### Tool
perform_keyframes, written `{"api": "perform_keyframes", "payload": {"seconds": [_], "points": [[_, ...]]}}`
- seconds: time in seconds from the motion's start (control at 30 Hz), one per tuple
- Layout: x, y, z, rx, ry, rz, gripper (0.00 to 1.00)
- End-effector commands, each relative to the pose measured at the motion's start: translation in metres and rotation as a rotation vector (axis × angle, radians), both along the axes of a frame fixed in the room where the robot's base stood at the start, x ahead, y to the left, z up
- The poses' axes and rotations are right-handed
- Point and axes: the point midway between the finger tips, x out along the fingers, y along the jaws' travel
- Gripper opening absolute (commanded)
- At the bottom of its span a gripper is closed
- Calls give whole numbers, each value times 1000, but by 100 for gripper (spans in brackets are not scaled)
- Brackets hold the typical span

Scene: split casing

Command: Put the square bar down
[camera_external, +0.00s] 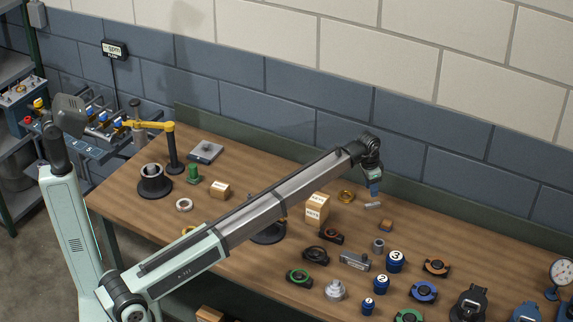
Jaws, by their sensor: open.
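My gripper (374,193) points down over the back right half of the wooden table. It is open. A small light grey bar (373,205), which looks like the square bar, lies level just below the fingertips. It appears to rest on the table, but the view is too small to tell whether a finger still touches it.
Blue cylinders (396,261) and dark housings stand nearer the front. The table right of the bar is clear.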

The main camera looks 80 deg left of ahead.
Motion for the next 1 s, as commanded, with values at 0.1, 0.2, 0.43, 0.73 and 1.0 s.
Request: {"api": "perform_keyframes", "payload": {"seconds": [0.1, 0.2, 0.43, 0.73, 1.0], "points": [[-3, 0, 21, 1, -2, 0, 42], [-5, 0, 33, 0, 0, 0, 42], [-7, 0, 48, 0, 0, 0, 42], [-8, 0, 49, 0, 0, 0, 42], [20, -52, 44, -29, -63, -65, 42]]}}
